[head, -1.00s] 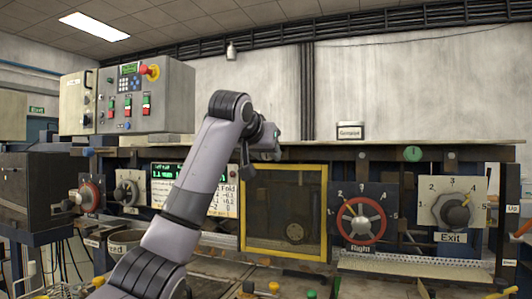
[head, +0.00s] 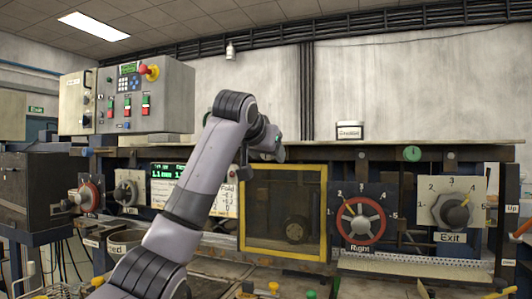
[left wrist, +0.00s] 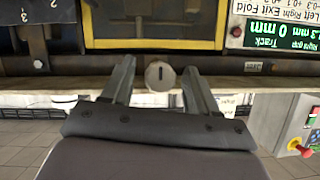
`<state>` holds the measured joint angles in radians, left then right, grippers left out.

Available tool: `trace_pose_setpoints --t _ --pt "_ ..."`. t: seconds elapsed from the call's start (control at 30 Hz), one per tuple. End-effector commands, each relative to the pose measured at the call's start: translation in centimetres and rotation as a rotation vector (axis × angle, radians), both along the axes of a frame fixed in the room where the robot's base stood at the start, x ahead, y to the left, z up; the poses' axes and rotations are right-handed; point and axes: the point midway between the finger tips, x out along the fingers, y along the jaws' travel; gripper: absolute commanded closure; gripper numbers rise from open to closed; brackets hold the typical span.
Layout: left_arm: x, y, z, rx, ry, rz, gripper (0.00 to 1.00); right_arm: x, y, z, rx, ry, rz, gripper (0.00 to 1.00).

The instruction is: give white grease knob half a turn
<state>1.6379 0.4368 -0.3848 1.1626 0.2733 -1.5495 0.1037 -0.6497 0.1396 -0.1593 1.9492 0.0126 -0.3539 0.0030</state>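The white round knob (left wrist: 160,75) shows in the left wrist view, on the edge of the beam above the yellow-framed window. A short dark slot mark on its face stands about upright in that picture. My left gripper (left wrist: 158,72) is open, with one finger on each side of the knob and a visible gap on both sides. In the head view my left gripper (head: 272,148) is in front of the beam, and I cannot make out the knob there. My right gripper is not in view.
A yellow-framed window (head: 284,212) is below the gripper. A red dial (head: 361,220), an Exit dial (head: 457,213) and a green knob (head: 412,153) are to the right. A control box (head: 128,98) stands at upper left. A small sign (head: 349,131) stands on the beam.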

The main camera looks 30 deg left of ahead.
Motion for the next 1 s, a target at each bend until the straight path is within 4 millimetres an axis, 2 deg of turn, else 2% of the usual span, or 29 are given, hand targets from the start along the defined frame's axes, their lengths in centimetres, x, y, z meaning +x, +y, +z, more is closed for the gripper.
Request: trace_pose_setpoints --t 0.27,0.6,0.7,1.0 --pt "-0.5 -0.2 0.2 -0.001 -0.003 -0.001 0.41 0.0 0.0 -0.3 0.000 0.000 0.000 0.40" --pt "-5.1 -1.6 2.1 0.001 -0.004 -0.002 0.41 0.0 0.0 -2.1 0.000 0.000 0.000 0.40" --pt "-5.9 -1.9 2.4 0.000 -0.002 0.000 0.41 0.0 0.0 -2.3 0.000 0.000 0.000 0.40" --pt "-6.3 -2.0 2.7 0.000 0.000 0.000 0.41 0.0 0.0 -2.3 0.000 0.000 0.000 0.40"
